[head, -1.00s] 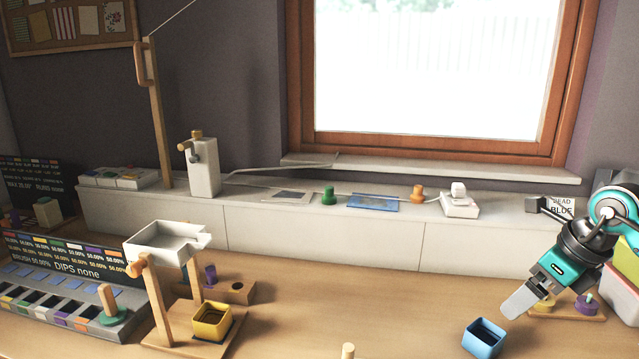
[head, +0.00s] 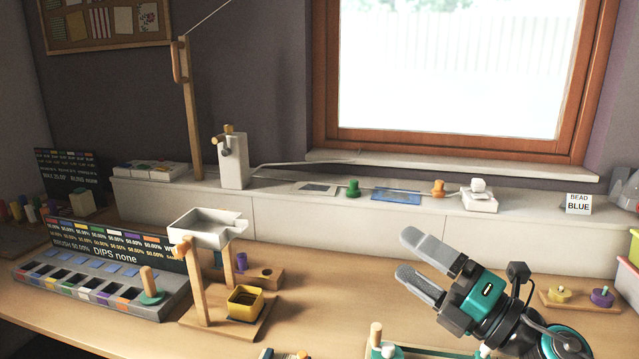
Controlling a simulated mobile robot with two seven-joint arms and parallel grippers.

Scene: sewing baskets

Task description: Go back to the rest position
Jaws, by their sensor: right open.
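My right gripper (head: 416,262) is in the head view, at the lower right above the wooden table (head: 330,300). Its two grey fingers point up and left and stand apart, with nothing between them. Its teal and black body and arm reach in from the lower right corner. My left gripper is not in view.
A white tray on a wooden stand (head: 205,228) holds a place above a yellow cup (head: 245,303) at left. A slotted paint rack (head: 100,285) stands farther left. A base with knobs (head: 580,297) lies right of my arm. The table's middle is clear.

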